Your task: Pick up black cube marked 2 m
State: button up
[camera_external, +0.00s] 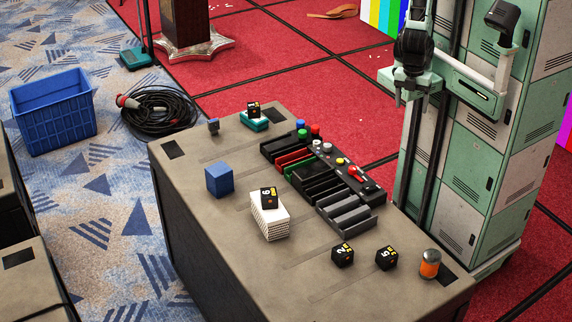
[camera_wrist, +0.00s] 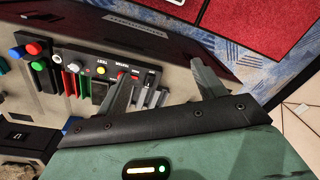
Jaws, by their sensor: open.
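The black cube marked 2 (camera_external: 343,254) sits on the grey-brown table toward its near right end, with a yellow mark beside the digit. A similar black cube marked 5 (camera_external: 387,257) stands just right of it, with a gap between. My gripper (camera_external: 405,97) hangs beyond the far side of the table, beside the green lockers, well apart from both cubes. In the wrist view my gripper (camera_wrist: 163,72) has its two fingers spread, with nothing held between them. I cannot make out the cube marked 2 in the wrist view.
An orange can (camera_external: 429,264) stands right of the cubes. A grey slotted tray (camera_external: 351,213) and a button console (camera_external: 350,172) lie behind them. A white stack (camera_external: 270,222) bears another black cube (camera_external: 268,197). A blue cube (camera_external: 219,180) stands farther left.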

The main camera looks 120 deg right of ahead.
jog(key=w+a+m+y+b, duration=0.1)
jog(key=w+a+m+b, duration=0.1)
jog(key=w+a+m, duration=0.5)
jog(key=m+y+b, duration=0.2)
jog(key=m+b, duration=0.3)
jog(key=m, duration=1.2)
send_over(344, 251)
jog(key=d, duration=0.6)
notch_tip(344, 251, down, 11)
jog(key=x, duration=1.1)
jog(key=shift+w+a+f, duration=0.3)
jog(key=shift+a, duration=0.15)
jog(key=shift+y, duration=0.3)
jog(key=shift+p+x, duration=0.3)
jog(key=shift+x, duration=2.35)
jog(key=shift+s+d, duration=0.15)
jog(key=c, duration=1.1)
